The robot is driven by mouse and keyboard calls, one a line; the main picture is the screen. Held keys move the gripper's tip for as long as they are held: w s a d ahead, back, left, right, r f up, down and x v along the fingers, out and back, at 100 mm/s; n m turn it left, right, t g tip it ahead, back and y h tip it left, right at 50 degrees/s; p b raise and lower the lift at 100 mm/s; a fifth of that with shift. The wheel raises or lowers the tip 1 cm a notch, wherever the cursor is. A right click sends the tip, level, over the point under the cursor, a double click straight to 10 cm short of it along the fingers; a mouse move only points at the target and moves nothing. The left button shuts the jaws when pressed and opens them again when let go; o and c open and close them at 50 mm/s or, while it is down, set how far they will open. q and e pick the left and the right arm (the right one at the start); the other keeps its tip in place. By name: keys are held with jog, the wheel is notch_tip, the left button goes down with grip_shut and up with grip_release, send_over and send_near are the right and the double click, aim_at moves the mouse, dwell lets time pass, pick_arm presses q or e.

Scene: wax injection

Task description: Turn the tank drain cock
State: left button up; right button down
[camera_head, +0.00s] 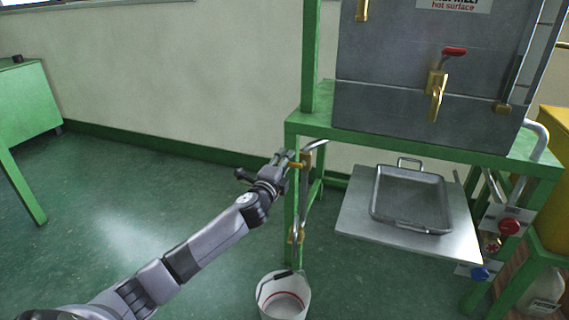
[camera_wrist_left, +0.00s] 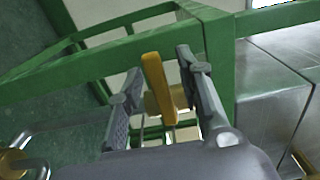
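My left gripper (camera_head: 285,159) is at the green stand's front left leg, beside a yellow cock handle (camera_head: 297,165) on the pipe there. In the left wrist view, the yellow handle (camera_wrist_left: 156,84) stands between the two fingers of my left gripper (camera_wrist_left: 155,88). The fingers are open, with a gap visible on each side of the handle. A grey tank (camera_head: 385,110) sits on the stand, with a red-handled brass tap (camera_head: 437,88) on its front. My right gripper is not in view.
The green stand (camera_head: 400,140) frames a shelf (camera_head: 360,225) with a metal tray (camera_head: 377,195). A white bucket (camera_head: 268,291) is on the floor below the pipe. Red (camera_head: 508,227) and blue (camera_head: 479,274) knobs are at the right.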

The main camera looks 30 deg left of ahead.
pick_arm(q)
jog(key=v, duration=1.2)
dwell(0.4)
